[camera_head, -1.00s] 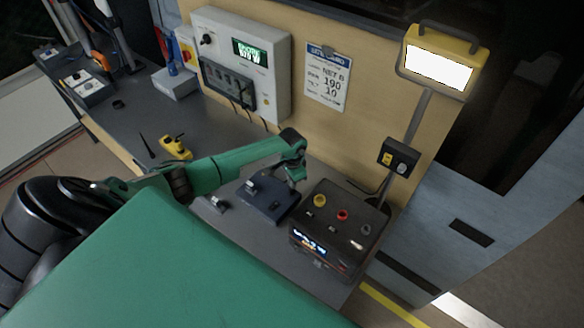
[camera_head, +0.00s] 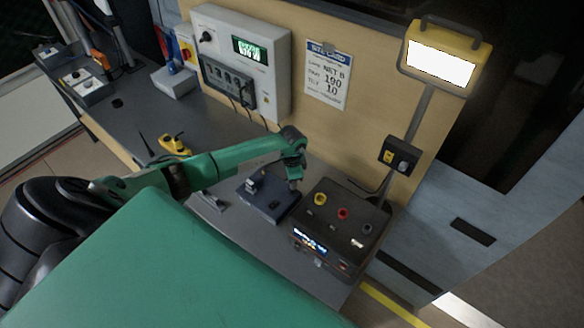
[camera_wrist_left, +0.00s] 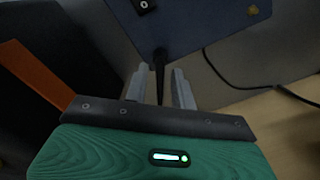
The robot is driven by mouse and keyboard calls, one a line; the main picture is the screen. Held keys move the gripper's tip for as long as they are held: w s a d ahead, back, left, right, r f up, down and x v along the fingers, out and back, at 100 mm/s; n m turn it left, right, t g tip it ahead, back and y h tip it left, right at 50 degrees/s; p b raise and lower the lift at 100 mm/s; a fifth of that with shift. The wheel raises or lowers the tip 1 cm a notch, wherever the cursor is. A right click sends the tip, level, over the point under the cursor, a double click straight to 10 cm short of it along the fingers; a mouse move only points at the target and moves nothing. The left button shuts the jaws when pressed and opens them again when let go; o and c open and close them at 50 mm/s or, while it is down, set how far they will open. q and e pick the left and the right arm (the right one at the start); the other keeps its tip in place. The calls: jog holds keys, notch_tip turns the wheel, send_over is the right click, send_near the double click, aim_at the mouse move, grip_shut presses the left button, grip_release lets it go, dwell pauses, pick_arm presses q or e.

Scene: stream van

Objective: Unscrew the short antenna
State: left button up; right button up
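The short antenna (camera_wrist_left: 160,72) is a thin black tapered stub on a dark blue plate-like base in the left wrist view. The base (camera_head: 257,202) sits on the grey bench in the head view. My left gripper (camera_head: 294,187) points down over the base's right end, beside the dark box. In the left wrist view its two grey fingers (camera_wrist_left: 160,88) stand on either side of the antenna, with a visible gap on each side. The antenna's near end is hidden towards the gripper body. My right gripper is in neither current view.
A dark box (camera_head: 335,250) with yellow, red and grey knobs stands close right of the gripper. A yellow device (camera_head: 175,145) lies farther left. A grey wall panel (camera_head: 272,82) and a lamp (camera_head: 440,68) are behind.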

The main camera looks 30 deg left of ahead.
pick_arm(q)
jog(key=shift+m, duration=0.3)
jog(key=shift+m+b, duration=0.7)
jog(key=shift+m, duration=1.3)
jog(key=m+b, duration=0.1)
jog(key=m, duration=0.2)
jog(key=shift+m+b, duration=0.3)
jog(key=shift+m, duration=0.2)
